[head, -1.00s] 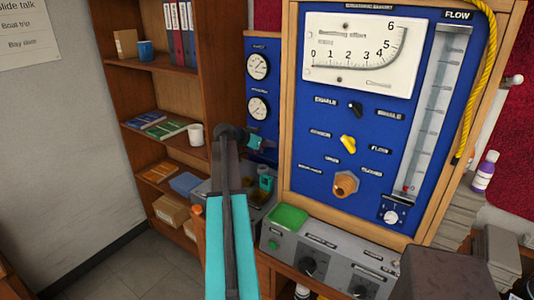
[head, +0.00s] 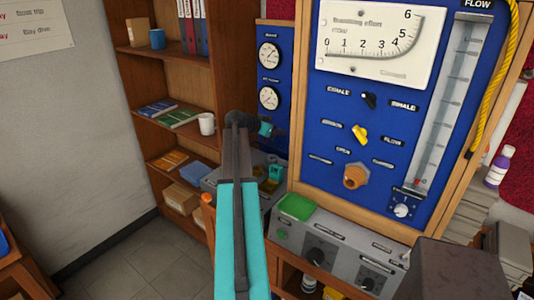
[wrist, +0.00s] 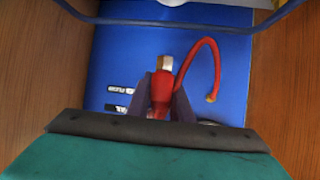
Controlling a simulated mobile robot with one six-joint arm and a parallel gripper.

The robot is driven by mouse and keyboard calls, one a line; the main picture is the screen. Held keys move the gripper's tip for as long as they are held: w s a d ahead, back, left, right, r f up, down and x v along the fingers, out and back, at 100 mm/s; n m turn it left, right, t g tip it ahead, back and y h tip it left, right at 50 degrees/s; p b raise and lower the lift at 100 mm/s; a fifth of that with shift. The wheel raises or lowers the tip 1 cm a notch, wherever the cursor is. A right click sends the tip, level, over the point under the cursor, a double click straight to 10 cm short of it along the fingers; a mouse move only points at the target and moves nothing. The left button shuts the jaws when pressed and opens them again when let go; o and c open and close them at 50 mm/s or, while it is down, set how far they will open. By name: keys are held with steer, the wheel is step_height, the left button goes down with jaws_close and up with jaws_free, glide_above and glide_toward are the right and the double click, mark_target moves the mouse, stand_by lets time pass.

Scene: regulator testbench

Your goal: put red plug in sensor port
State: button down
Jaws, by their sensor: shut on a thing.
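The red plug (wrist: 161,90) shows in the wrist view, with a pale metal tip pointing up the picture and a curved red lead (wrist: 215,62) beside it. My gripper (wrist: 163,104) is shut on the plug. Behind it lies a blue panel (wrist: 125,60) with small white labels. In the head view my gripper (head: 272,131) is beside the narrow blue gauge panel (head: 281,85), below its two dials; the plug cannot be made out there. I cannot identify the sensor port; a dark curved edge right of the plug in the wrist view is mostly hidden.
Wooden walls (wrist: 42,70) flank the blue panel in the wrist view, and a blue-grey cable (wrist: 190,27) crosses its top. The large flow panel (head: 330,110) stands right of my arm. A grey control box (head: 330,250) sits below it, and a shelf (head: 175,65) stands left.

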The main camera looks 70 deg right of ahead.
steer(key=w+a+n+t+h+b, duration=0.1)
steer(key=w+a+n+t+b, duration=0.2)
steer(key=a, duration=0.7)
steer(key=shift+w+n+t, duration=0.3)
steer(key=shift+n+t, duration=0.2)
steer(key=shift+t, duration=0.1)
steer(key=shift+a+r, duration=0.1)
steer(key=shift+r, duration=0.05)
steer(key=shift+f+p, duration=0.55)
steer(key=shift+f, duration=2.4)
steer(key=shift+f, duration=0.1)
steer(key=shift+f+p, duration=0.55)
steer(key=shift+f, duration=1.45)
